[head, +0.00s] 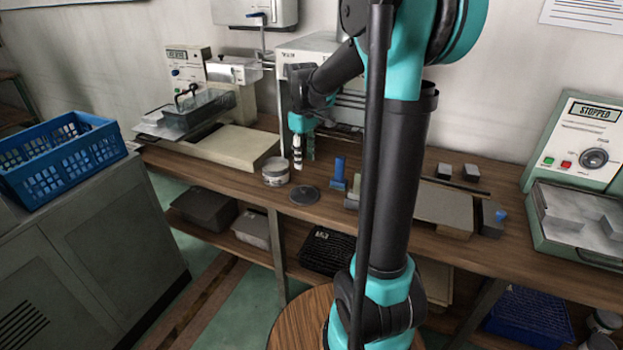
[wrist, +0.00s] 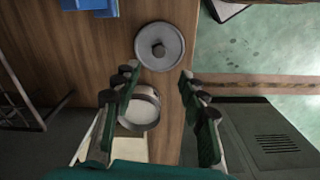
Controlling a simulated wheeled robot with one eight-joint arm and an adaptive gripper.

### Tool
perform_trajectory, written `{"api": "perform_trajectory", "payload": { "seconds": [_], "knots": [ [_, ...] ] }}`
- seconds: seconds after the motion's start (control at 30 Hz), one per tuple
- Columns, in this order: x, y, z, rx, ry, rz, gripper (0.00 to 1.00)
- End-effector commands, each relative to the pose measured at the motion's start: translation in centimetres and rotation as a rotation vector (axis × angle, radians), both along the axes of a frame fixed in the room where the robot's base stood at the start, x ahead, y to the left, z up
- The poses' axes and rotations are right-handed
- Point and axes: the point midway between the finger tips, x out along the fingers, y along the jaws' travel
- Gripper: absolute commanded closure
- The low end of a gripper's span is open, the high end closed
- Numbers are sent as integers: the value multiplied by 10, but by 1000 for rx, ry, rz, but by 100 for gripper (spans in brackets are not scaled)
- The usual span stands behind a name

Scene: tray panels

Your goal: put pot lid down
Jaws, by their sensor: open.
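The pot lid (head: 304,195) is a flat dark-grey disc with a small knob. It lies flat on the wooden bench near its front edge, and it also shows in the wrist view (wrist: 160,47), beyond my fingertips. The pot (head: 276,171) is a small pale round container on the bench to the left of the lid. In the wrist view the pot (wrist: 140,108) appears between my fingers, below the lid. My gripper (head: 302,150) points down above the bench, behind the lid and right of the pot. Its fingers (wrist: 158,80) are spread with nothing between their tips.
Blue blocks (head: 339,173) stand right of the lid. A beige board (head: 220,148) lies left of the pot. Grey blocks (head: 456,172) and a flat panel (head: 444,205) are farther right. A blue crate (head: 62,152) sits on the cabinet at left.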

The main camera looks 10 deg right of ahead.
Motion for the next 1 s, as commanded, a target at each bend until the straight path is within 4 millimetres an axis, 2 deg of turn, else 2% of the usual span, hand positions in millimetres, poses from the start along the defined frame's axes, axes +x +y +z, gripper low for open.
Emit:
{"api": "perform_trajectory", "payload": {
  "seconds": [0.17,0.4,0.5,0.6,0.77,1.0],
  "knots": [
    [-44,-11,-18,12,-69,-140,57],
    [-138,-29,-66,66,-221,-456,57],
    [-171,-34,-85,95,-273,-566,57],
    [-195,-37,-100,119,-310,-649,57],
    [-213,-39,-112,141,-340,-715,57],
    [-215,-39,-113,145,-344,-724,57]
  ]
}}
